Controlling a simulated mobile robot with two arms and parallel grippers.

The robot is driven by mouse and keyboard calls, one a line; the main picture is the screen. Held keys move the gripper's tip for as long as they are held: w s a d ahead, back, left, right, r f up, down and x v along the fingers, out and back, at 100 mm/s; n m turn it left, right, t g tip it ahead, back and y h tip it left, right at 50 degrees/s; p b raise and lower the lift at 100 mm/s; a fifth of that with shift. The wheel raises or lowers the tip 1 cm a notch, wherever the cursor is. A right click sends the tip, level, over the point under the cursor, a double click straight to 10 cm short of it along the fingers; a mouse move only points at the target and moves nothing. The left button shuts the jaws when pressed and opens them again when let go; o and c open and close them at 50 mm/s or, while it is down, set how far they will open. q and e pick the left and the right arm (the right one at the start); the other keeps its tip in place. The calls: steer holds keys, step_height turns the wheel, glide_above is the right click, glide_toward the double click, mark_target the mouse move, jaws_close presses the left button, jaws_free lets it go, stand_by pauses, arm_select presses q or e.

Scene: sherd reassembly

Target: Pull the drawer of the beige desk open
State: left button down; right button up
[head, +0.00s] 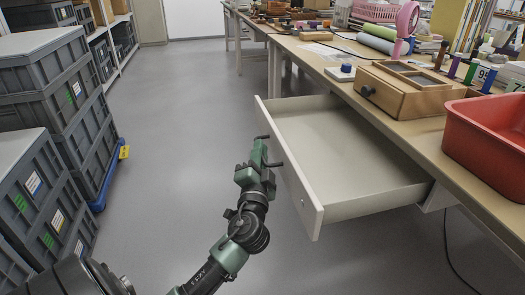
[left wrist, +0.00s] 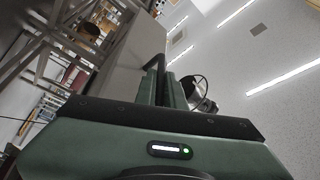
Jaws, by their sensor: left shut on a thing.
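The beige desk (head: 432,133) runs along the right side of the head view. Its drawer (head: 335,150) is pulled far out, and its empty inside shows. My left gripper (head: 260,150) is at the outer face of the drawer front, shut on the dark drawer handle (head: 276,164). In the left wrist view the green fingers (left wrist: 162,88) are closed around the dark handle bar (left wrist: 153,46), beside the pale drawer front (left wrist: 135,50). The gripped part of the handle is hidden by the fingers. My right gripper is not in view.
Stacked grey crates (head: 55,110) stand at the left, on a blue base. A wooden box (head: 410,88) and a red bin (head: 490,130) sit on the desk top above the drawer. The grey floor (head: 190,110) between crates and desk is clear.

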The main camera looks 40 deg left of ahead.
arm_select(q)
steer(key=c, duration=1.5)
jaws_free()
steer(key=shift+f, duration=0.1)
steer(key=v, duration=0.7)
steer(key=shift+s+d, duration=0.2)
steer(key=shift+s, duration=0.15)
steer(key=shift+f, duration=0.15)
